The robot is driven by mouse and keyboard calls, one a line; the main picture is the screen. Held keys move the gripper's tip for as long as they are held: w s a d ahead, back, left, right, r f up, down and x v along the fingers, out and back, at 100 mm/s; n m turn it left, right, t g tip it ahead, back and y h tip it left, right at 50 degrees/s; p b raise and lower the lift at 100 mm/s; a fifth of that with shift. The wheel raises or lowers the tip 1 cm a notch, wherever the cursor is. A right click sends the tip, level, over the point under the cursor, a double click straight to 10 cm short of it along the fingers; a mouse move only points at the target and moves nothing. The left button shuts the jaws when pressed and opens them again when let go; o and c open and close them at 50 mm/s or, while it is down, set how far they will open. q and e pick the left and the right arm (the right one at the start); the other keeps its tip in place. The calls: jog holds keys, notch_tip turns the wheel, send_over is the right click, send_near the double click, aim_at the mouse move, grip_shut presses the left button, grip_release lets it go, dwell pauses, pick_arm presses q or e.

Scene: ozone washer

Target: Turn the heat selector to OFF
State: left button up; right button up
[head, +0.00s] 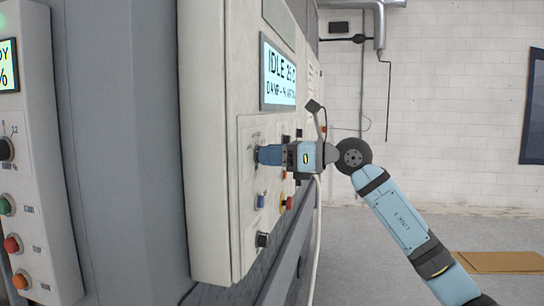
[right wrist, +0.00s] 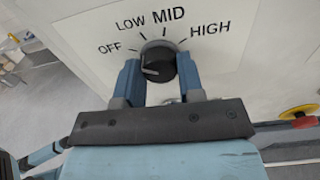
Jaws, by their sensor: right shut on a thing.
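The heat selector (right wrist: 158,62) is a round black knob on a pale panel, with OFF, LOW, MID and HIGH printed in an arc above it. My right gripper (head: 262,155) reaches in from the right in the head view. In the right wrist view its two blue fingers are shut on the knob, one on each side. A pale mark shows on the left part of the knob's face; I cannot tell for certain which label it points to. In the head view the fingers hide the knob. My left gripper is not in view.
A lit display (head: 278,78) reading IDLE is above the knob on the same cabinet. A red button on a yellow base (right wrist: 300,111) is to the right. A black knob (head: 262,240) is lower down. Another control box (head: 38,150) stands at left; open floor lies at right.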

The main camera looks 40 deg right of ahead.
jog(key=o, duration=0.9)
pick_arm(q)
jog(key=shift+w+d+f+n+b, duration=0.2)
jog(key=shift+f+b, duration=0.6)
jog(key=shift+b, duration=0.35)
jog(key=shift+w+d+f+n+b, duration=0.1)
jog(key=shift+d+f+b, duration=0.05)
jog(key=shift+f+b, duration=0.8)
pick_arm(e)
jog(key=shift+v, duration=6.95)
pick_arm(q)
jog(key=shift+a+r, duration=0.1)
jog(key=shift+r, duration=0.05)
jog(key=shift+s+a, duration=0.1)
